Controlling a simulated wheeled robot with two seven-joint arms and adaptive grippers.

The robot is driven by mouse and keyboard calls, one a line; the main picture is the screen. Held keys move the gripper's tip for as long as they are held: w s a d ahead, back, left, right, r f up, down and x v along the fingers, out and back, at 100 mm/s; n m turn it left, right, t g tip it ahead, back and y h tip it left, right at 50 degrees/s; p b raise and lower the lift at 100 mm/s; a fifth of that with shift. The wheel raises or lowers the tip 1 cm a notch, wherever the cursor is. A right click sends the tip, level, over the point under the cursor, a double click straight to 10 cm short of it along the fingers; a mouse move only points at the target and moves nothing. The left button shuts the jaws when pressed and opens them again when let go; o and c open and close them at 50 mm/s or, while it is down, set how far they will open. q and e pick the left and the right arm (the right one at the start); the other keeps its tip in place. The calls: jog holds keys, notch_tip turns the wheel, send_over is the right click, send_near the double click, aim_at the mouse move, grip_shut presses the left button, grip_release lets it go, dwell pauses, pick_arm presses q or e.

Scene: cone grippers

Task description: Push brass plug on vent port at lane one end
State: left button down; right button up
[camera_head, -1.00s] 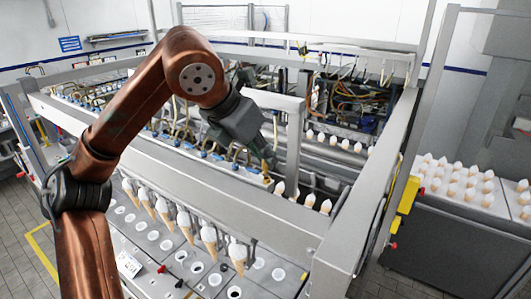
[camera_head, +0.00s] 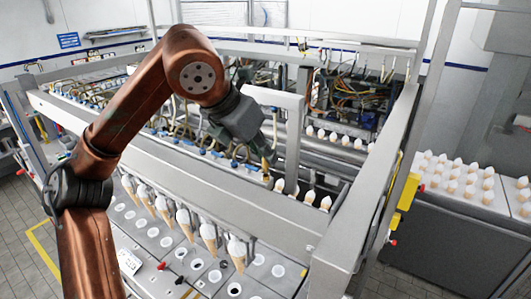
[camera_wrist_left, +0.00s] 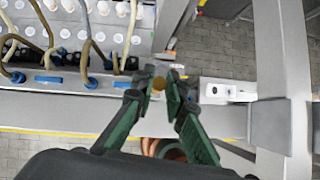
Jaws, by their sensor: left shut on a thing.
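My left gripper (camera_head: 268,160) reaches over the machine's front beam from the left. In the left wrist view its green fingers (camera_wrist_left: 160,88) are shut on the small round brass plug (camera_wrist_left: 159,83). In the head view the plug is too small to make out surely at the fingertips. The fingertips are near the right end of the row of blue hose fittings (camera_head: 218,154). I cannot pick out the vent port; the gripper may hide it. Whether the plug touches anything cannot be told. My right gripper is not in view.
The long grey front beam (camera_head: 200,175) runs below the gripper, with filled cones (camera_head: 209,232) hanging along its near side. A grey upright post (camera_head: 293,145) stands close to the gripper's right. Tan hoses (camera_wrist_left: 92,50) crowd the left in the wrist view.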

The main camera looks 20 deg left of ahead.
pick_arm(q)
jog(key=shift+w, duration=0.1)
dwell(0.3)
dwell(0.4)
jog(key=shift+p, duration=0.3)
jog(key=shift+f+b, duration=0.85)
jog(key=shift+f, duration=0.25)
jog(key=c, duration=1.9)
grip_release()
jog(key=shift+r, duration=0.1)
jog(key=v, duration=1.2)
